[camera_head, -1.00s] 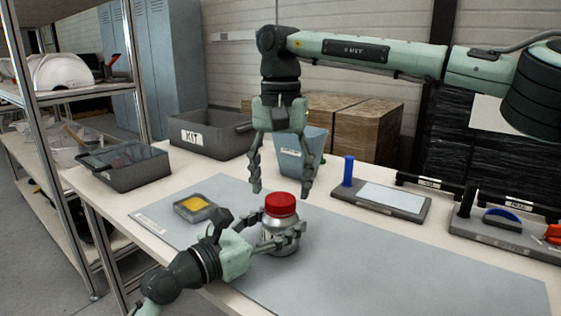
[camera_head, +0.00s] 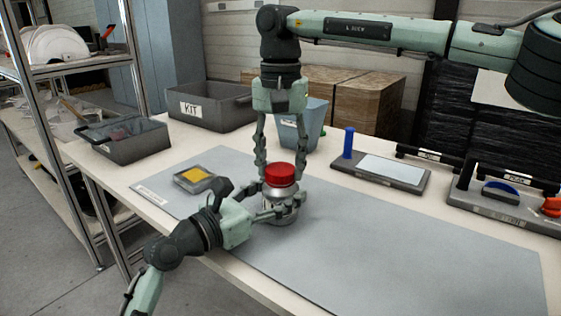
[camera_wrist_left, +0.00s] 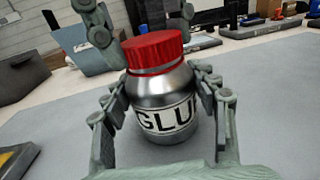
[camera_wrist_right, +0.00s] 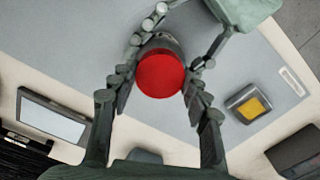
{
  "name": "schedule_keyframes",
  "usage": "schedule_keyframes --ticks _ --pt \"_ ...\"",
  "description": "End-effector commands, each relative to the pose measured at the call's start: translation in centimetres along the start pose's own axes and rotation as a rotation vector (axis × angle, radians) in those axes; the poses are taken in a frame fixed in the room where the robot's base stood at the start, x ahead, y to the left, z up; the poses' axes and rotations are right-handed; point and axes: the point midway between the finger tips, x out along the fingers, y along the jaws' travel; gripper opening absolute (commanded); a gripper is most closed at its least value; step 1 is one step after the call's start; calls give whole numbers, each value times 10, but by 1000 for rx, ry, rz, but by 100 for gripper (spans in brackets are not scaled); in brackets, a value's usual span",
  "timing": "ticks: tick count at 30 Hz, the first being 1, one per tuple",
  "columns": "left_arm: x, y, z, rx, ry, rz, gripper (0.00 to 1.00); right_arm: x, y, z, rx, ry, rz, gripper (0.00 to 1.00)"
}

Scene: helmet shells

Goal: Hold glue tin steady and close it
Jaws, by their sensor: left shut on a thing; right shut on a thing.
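The glue tin (camera_head: 281,212) is a silver, upright tin on the grey mat, with a GLUE label that shows in the left wrist view (camera_wrist_left: 165,115). Its red lid (camera_head: 279,174) sits on top and looks level. My left gripper (camera_head: 279,210) is shut around the tin's body from the front left. My right gripper (camera_head: 281,178) points straight down from above, its fingers on both sides of the red lid. In the right wrist view the lid (camera_wrist_right: 160,74) lies between the fingertips. Part of the lid's rim is hidden by the fingers.
On the mat (camera_head: 400,245) a small tray with a yellow pad (camera_head: 195,178) lies left of the tin. A blue-grey bin (camera_head: 312,122), a KIT crate (camera_head: 210,105) and a dark box (camera_head: 122,138) stand behind. Fixtures (camera_head: 380,172) line the back right. The mat's right side is clear.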

Motion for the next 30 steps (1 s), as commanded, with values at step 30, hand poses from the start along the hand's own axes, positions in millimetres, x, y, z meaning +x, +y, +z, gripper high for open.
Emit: schedule_keyframes --ticks 30 --pt "0 1 0 0 0 2 0 2 0 1 2254 2 3 12"
